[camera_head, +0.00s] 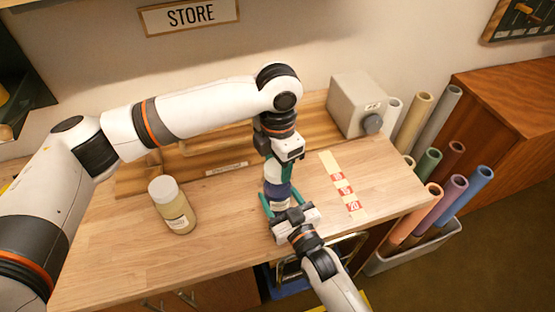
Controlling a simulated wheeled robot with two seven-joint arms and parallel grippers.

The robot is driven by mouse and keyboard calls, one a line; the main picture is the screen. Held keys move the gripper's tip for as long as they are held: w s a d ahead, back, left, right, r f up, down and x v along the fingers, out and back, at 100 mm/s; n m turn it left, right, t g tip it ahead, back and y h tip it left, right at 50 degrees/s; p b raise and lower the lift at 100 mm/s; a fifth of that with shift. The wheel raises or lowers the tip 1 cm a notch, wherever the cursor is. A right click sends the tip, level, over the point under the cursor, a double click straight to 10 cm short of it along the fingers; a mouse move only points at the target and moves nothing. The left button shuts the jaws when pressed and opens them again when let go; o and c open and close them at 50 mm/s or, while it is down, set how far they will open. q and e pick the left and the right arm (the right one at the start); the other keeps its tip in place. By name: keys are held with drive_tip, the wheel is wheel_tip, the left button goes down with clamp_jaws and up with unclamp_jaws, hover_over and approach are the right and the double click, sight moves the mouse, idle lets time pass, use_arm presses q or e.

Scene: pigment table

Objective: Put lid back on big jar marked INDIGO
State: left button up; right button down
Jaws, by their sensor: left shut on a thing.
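A jar with dark blue contents (279,191) stands upright on the wooden table near its front middle; its label is not readable. A pale lid (273,172) is at the jar's top, directly above the dark blue part; I cannot tell whether it is fully seated. My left gripper (273,168) reaches down from above and is shut on the lid. My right gripper (281,200) comes from the front, with a teal finger on each side of the jar; I cannot tell whether they press on it. The grippers hide much of the jar.
A white-lidded jar with pale yellow contents (178,215) stands at left. A grey box with a knob (357,104) is at the back right. A strip with red marks (343,187) lies on the table. Rolled tubes (453,195) stand in a bin at right. A wooden rack (205,158) runs behind.

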use_arm(q)
drive_tip(key=shift+r+m, duration=0.1)
drive_tip(key=shift+m, duration=0.8)
drive_tip(key=o, duration=0.9)
drive_tip(key=shift+o, duration=0.2)
drive_tip(key=shift+r, duration=2.2)
drive_tip(key=shift+c, duration=0.4)
